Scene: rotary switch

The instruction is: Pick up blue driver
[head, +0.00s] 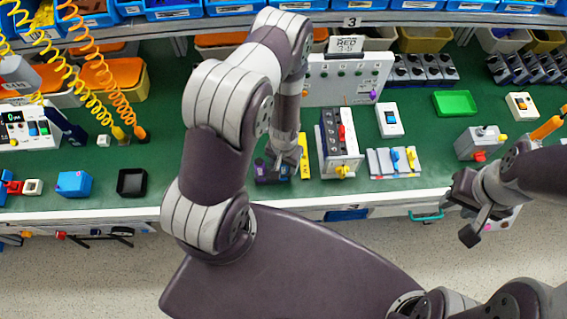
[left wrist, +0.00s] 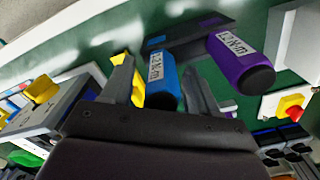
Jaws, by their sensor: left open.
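The blue driver (left wrist: 162,82) has a thick blue handle with a white torque label. In the left wrist view it stands between the two spread fingers of my left gripper (left wrist: 157,68), with no clear contact on either finger. In the head view my left gripper (head: 284,163) is low over the bench front at the driver holder (head: 268,173), hiding most of the blue driver. My right gripper (head: 470,213) hangs in front of the bench edge, apart from the drivers.
A box with a yellow knob (head: 340,150) stands close to the right of my left gripper. A panel with blue and yellow switches (head: 394,162) is beyond it.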

